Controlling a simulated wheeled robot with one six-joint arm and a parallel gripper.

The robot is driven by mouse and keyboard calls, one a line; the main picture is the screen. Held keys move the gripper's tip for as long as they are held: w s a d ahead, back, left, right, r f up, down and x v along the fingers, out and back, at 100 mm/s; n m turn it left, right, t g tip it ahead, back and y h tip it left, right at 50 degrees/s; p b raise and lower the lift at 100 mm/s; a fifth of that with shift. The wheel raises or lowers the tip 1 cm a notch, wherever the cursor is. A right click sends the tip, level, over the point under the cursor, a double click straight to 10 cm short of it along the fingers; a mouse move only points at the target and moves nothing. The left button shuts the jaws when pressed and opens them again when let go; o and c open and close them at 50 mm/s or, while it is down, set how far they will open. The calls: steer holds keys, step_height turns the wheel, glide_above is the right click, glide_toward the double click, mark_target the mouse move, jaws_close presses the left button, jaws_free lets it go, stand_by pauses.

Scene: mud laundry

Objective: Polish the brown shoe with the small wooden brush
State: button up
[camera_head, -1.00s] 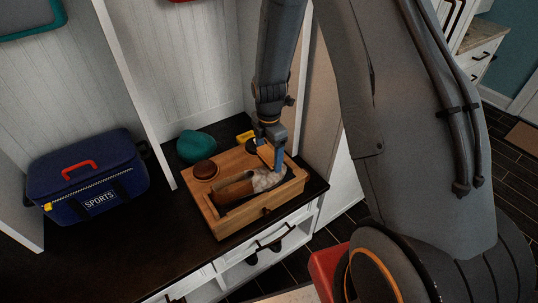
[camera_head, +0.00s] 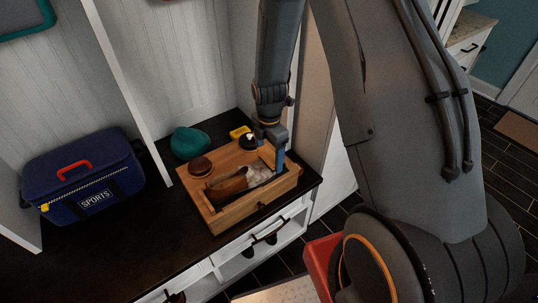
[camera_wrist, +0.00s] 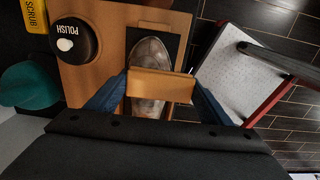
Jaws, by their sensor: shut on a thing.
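The brown shoe (camera_head: 232,187) lies in the recess of a wooden shoe-care box (camera_head: 238,214), with its pale, dull toe at the right in the head view. The toe also shows in the wrist view (camera_wrist: 150,52). My gripper (camera_head: 278,166) is over the toe end. In the wrist view its blue fingers (camera_wrist: 155,96) are shut on the small wooden brush (camera_wrist: 152,84), which lies crosswise over the shoe. The brush's bristles are hidden beneath it, so I cannot tell whether it touches the shoe.
A black polish tin (camera_wrist: 74,40), a brown round item (camera_head: 199,167), a yellow scrub packet (camera_wrist: 41,13) and a teal cap (camera_head: 190,143) are close by. A blue sports bag (camera_head: 83,175) stands left on the dark bench (camera_head: 135,245). A white partition (camera_head: 131,92) rises between.

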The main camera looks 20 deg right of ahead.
mark_target(263, 148)
steer(key=shift+f, duration=0.25)
steer(key=shift+w, duration=0.1)
steer(key=shift+w+a+r+b, duration=0.15)
steer(key=shift+w+a, duration=0.15)
steer(key=shift+w, duration=0.5)
steer(key=shift+w+a+r+b, duration=0.15)
steer(key=shift+w+a, duration=0.15)
steer(key=shift+w, duration=0.45)
steer(key=shift+f, duration=0.1)
steer(key=shift+f, duration=0.15)
steer(key=shift+s, duration=0.1)
steer(key=shift+s+d+r+p, duration=0.1)
steer(key=shift+s+d+p, duration=0.15)
steer(key=shift+s+p, duration=0.45)
steer(key=shift+s+d+r+p, duration=0.1)
steer(key=shift+s+d+p, duration=0.2)
steer(key=shift+s, duration=0.65)
steer(key=shift+a, duration=0.1)
steer(key=shift+f, duration=0.15)
